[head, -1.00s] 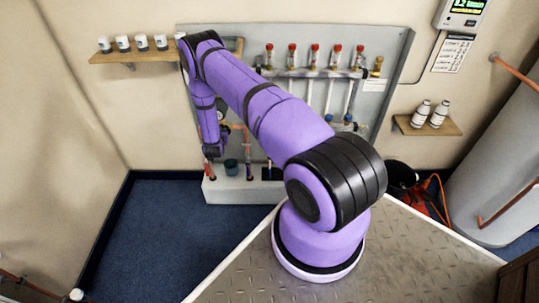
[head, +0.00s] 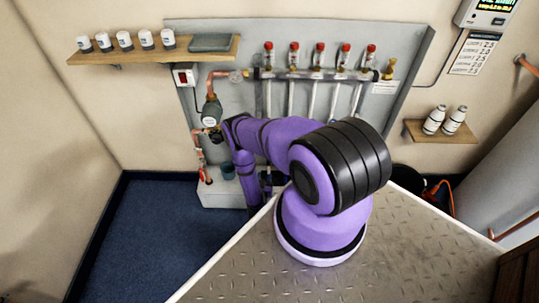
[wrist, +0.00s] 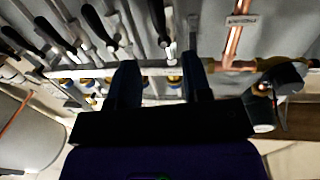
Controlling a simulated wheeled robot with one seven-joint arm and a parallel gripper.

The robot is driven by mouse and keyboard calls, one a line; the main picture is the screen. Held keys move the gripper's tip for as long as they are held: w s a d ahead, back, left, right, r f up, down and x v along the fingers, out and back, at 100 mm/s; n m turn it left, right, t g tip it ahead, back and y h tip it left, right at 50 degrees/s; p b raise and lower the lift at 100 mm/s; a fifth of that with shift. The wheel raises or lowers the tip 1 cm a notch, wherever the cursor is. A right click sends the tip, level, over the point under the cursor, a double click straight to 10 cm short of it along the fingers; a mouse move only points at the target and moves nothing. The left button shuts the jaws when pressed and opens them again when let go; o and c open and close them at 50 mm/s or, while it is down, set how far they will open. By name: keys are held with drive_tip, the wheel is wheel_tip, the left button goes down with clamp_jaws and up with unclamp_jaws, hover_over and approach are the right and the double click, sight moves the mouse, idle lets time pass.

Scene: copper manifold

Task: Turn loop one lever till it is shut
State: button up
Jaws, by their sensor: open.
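In the wrist view several levers with long black handles stand along a pale manifold bar (wrist: 148,71). The nearest black lever (wrist: 157,18) lies ahead of the gap between my fingers, its pale stem meeting the bar. Other levers, such as this one (wrist: 97,22), lie to the left. No loop number is readable, so I cannot tell which is loop one. My gripper (wrist: 161,68) is open, with a dark finger on each side and nothing seen held. I cannot tell if a finger touches the bar. In the head view my arm hides the levers.
A copper pipe (wrist: 235,42) and a dark round fitting (wrist: 282,80) are to the right in the wrist view.

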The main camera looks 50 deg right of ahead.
drive_tip(key=x, duration=1)
drive_tip(key=shift+w+d, duration=0.2)
drive_tip(key=shift+d, duration=0.15)
drive_tip(key=shift+c, duration=0.4)
clamp_jaws()
